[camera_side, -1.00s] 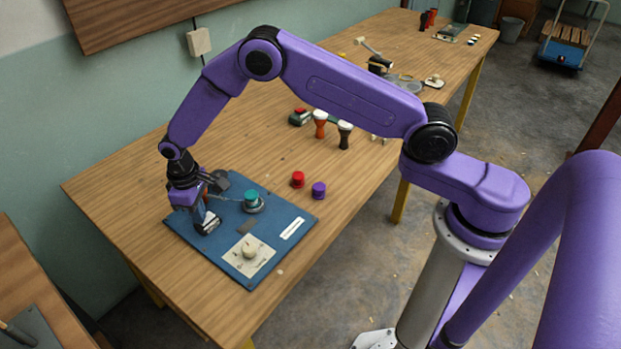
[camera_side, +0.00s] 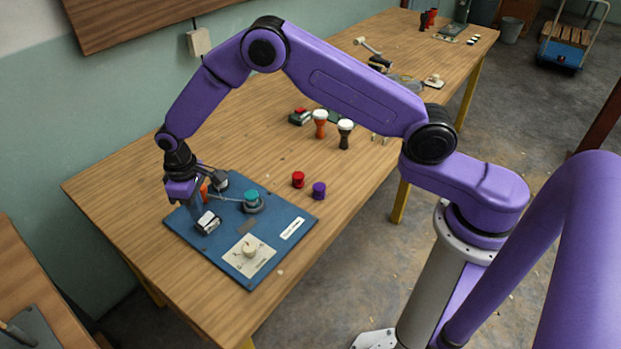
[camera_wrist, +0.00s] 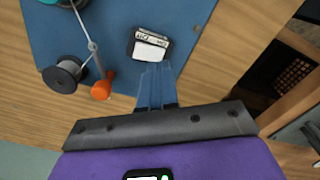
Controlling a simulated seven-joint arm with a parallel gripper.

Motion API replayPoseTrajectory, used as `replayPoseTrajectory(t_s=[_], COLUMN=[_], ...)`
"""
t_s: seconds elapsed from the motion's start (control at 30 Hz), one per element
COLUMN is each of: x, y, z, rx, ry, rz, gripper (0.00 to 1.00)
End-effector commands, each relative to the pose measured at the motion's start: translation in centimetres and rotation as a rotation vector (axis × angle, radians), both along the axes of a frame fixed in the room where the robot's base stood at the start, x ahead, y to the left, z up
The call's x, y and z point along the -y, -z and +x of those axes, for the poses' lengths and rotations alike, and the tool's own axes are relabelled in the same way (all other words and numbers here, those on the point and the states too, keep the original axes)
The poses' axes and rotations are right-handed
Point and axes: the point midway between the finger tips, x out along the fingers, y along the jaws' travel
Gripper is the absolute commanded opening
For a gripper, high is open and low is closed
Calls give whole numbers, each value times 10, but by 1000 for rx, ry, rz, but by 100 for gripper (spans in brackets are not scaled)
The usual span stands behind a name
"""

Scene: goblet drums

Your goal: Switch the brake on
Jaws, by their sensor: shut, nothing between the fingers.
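A blue board (camera_side: 282,248) lies on the wooden table and also shows in the wrist view (camera_wrist: 200,12). Near its left edge stands a black rocker switch with a white face (camera_side: 208,223); in the wrist view the switch (camera_wrist: 151,45) shows two label patches, too small to read surely. My gripper (camera_wrist: 155,69) is shut and empty, its fingertips close to the switch's white side. I cannot tell whether they touch it. In the side view my gripper (camera_side: 199,212) is just behind the switch. An orange-ended lever (camera_wrist: 102,88) is beside my fingers.
A dark spool (camera_wrist: 64,75) is near the lever. The board also carries a teal knob (camera_side: 251,196) and a cream dial (camera_side: 249,249). Red (camera_side: 298,179) and purple (camera_side: 319,189) pieces and goblet drums (camera_side: 345,132) stand farther back. The front table corner is clear.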

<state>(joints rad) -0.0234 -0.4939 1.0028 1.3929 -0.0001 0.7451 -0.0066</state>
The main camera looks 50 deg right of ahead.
Motion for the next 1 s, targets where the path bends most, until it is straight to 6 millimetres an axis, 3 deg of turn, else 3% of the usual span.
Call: replayPoseTrajectory(t_s=[0.53,1.0], x=[0,0], y=[-38,-44], z=[0,-1], rx=[1,-1], ry=[0,-2], rz=[1,-1], gripper=[0,0])
